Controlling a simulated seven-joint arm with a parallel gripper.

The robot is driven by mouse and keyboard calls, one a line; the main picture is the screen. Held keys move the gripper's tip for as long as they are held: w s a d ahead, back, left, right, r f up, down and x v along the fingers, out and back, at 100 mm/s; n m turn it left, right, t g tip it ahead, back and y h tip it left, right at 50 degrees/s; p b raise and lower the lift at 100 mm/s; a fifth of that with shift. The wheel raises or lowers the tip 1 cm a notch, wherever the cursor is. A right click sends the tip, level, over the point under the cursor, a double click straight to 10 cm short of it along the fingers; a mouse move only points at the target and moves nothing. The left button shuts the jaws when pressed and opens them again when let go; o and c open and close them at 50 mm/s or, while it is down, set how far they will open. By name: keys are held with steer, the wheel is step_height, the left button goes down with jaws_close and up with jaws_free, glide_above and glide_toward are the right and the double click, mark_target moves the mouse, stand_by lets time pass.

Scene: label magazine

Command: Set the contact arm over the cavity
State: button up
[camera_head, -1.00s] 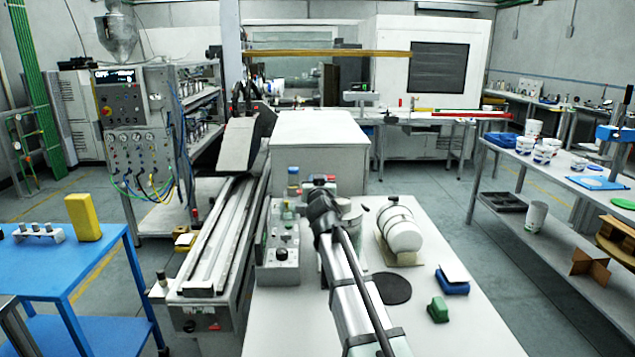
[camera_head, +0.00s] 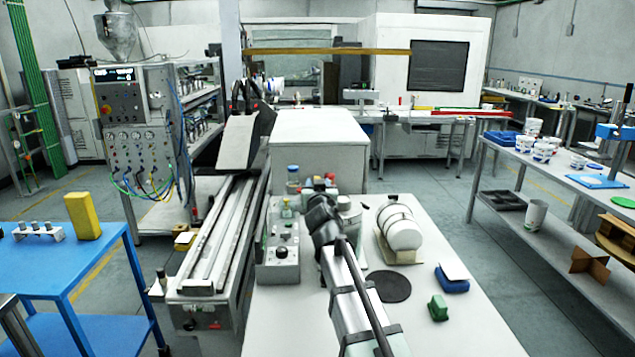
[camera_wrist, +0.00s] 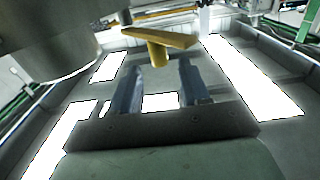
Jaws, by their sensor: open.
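In the wrist view, my gripper (camera_wrist: 158,72) has its two blue-grey fingers apart with an empty gap between them. A yellow bar with a short stub underneath, apparently the contact arm (camera_wrist: 158,42), crosses just beyond the fingertips. The stub appears near the gap's far end; I cannot tell whether anything touches. Below lies a grey surface (camera_wrist: 210,112) with several bright white rectangular patches. I cannot tell which part is the cavity. In the head view, my arm reaches forward over the white table, and its gripper cannot be made out.
A large white box (camera_head: 320,140) stands behind the white table (camera_head: 440,325). A control box (camera_head: 283,262), a white cylinder on a stand (camera_head: 403,234), a black disc (camera_head: 389,287), and blue (camera_head: 453,281) and green (camera_head: 437,307) blocks surround my arm. A rail unit (camera_head: 215,240) lies left.

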steer(key=s, duration=0.9)
